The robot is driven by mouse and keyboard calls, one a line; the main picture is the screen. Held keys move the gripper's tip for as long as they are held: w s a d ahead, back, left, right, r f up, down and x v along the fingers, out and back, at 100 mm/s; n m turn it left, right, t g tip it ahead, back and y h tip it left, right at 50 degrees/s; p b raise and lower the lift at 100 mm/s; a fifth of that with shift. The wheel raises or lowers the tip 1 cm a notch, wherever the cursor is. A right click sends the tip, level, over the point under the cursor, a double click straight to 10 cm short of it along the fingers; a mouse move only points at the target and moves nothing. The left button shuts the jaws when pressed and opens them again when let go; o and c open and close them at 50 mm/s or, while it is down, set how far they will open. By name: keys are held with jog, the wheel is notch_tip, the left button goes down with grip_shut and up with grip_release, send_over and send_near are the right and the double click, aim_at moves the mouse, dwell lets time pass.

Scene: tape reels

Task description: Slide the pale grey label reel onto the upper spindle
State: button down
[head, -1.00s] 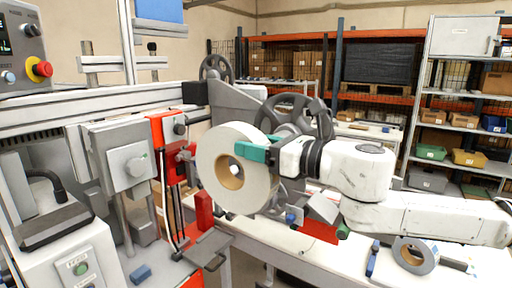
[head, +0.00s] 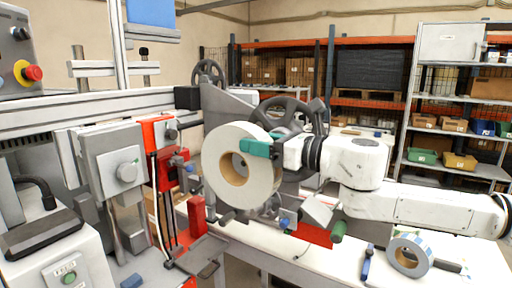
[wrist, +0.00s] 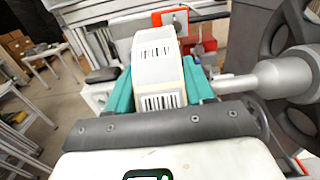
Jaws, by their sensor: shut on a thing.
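The pale grey label reel (head: 215,158), a thick white disc with a tan core, stands on edge in the head view. My gripper (head: 258,148) is shut on it, teal fingers pressing its sides near the upper right. In the wrist view the reel (wrist: 156,62) shows barcode labels on its rim between the teal fingers. A grey metal shaft with a wider cone (wrist: 285,76) reaches from a dark spoked wheel just right of the reel. The reel is apart from that shaft's tip in depth, by how much I cannot tell. Which spindle this is cannot be told.
A dark handwheel (head: 285,112) stands behind the reel. A red-and-grey machine head (head: 118,165) is at the left. Shelves (head: 470,100) stand behind.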

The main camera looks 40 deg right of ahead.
jog(key=w+d+b, duration=0.1)
jog(key=w+d, duration=0.1)
jog(key=d, duration=0.5)
jog(key=shift+w+d+r, duration=0.15)
jog(key=shift+w, duration=0.15)
dwell(0.6)
jog(key=shift+d, duration=0.1)
jog(key=shift+w+d+b, duration=0.2)
jog(key=shift+w+d, duration=0.1)
jog(key=shift+d, duration=0.45)
jog(key=shift+w+d+b, duration=0.15)
jog(key=shift+w+d, duration=0.1)
jog(key=shift+d, duration=0.5)
jog(key=shift+w+d+b, duration=0.2)
jog(key=shift+w+d, duration=0.1)
jog(key=shift+d, duration=0.45)
jog(key=shift+w+d, duration=0.35)
jog(key=shift+d, duration=0.6)
jog(key=shift+w+d, duration=0.3)
jog(key=shift+d, duration=0.6)
jog(key=shift+w+d+b, duration=0.1)
jog(key=shift+d+b, duration=0.1)
jog(key=shift+b, duration=0.1)
jog(key=shift+w+d, duration=0.1)
jog(key=shift+d, duration=0.1)
